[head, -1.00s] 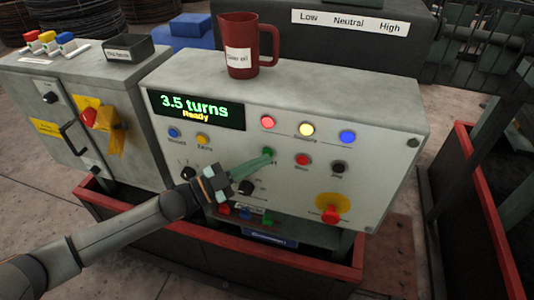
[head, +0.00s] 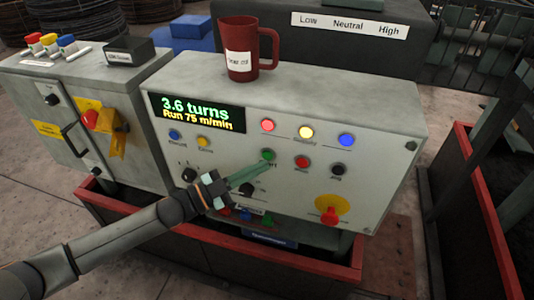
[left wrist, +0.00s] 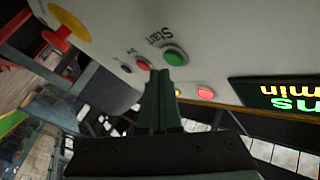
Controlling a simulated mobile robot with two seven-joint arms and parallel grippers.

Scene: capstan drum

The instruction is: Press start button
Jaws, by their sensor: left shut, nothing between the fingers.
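The green start button (head: 268,155) is on the front of the grey control panel (head: 390,120), left of a red button (head: 302,162). The display (head: 197,112) reads "3.6 turns" and "Run 75 m/min". My left gripper (head: 267,165) is shut and empty, its green fingertips just below the start button and apart from it. In the left wrist view the start button (left wrist: 175,56) shows whole with its "Start" label, just beyond the shut fingertips (left wrist: 158,78). My right gripper is in neither view.
A dark red jug (head: 240,60) stands on top of the panel. A red knob on a yellow disc (head: 330,214) is at the panel's lower right. A black button (head: 338,170) is right of the red one. A cabinet with a red and yellow switch (head: 103,122) stands left.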

